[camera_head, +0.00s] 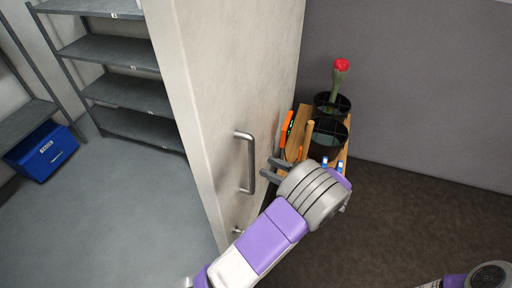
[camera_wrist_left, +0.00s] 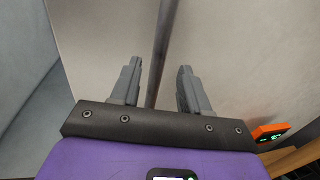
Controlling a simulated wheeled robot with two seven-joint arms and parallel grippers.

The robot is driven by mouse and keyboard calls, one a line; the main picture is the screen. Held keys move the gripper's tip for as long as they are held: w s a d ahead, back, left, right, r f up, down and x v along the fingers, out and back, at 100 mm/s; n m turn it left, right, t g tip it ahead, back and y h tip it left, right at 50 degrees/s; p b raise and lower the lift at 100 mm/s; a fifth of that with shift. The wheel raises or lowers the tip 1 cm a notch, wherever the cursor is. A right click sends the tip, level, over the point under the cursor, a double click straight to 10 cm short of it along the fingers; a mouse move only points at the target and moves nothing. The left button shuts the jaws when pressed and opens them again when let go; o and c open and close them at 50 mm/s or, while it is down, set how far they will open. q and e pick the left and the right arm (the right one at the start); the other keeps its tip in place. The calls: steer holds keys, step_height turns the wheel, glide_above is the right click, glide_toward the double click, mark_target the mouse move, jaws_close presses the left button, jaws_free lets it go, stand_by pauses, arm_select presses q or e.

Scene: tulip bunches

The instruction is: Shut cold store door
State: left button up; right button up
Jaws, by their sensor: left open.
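The cold store door (camera_head: 235,80) is a tall pale panel, standing open and seen partly from its edge in the head view. A grey metal bar handle (camera_head: 251,165) is fixed upright on its face. My left gripper (camera_head: 268,168) is open beside the handle, its fingers pointing towards it. In the left wrist view the handle bar (camera_wrist_left: 158,55) runs between the two open fingers (camera_wrist_left: 157,88), with the door face (camera_wrist_left: 230,45) behind. I cannot tell whether a finger touches the bar. Part of my right arm shows at the lower right; its fingers are out of view.
Inside the store, left of the door, are grey shelves (camera_head: 112,52) and a blue crate (camera_head: 42,152). Brown floor (camera_head: 420,200) lies clear at right.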

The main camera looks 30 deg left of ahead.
mark_target(252, 159)
arm_select(q)
steer(key=a, duration=0.7)
steer(key=shift+s+a+r+p, duration=0.2)
steer(key=shift+p, duration=0.15)
jaws_close()
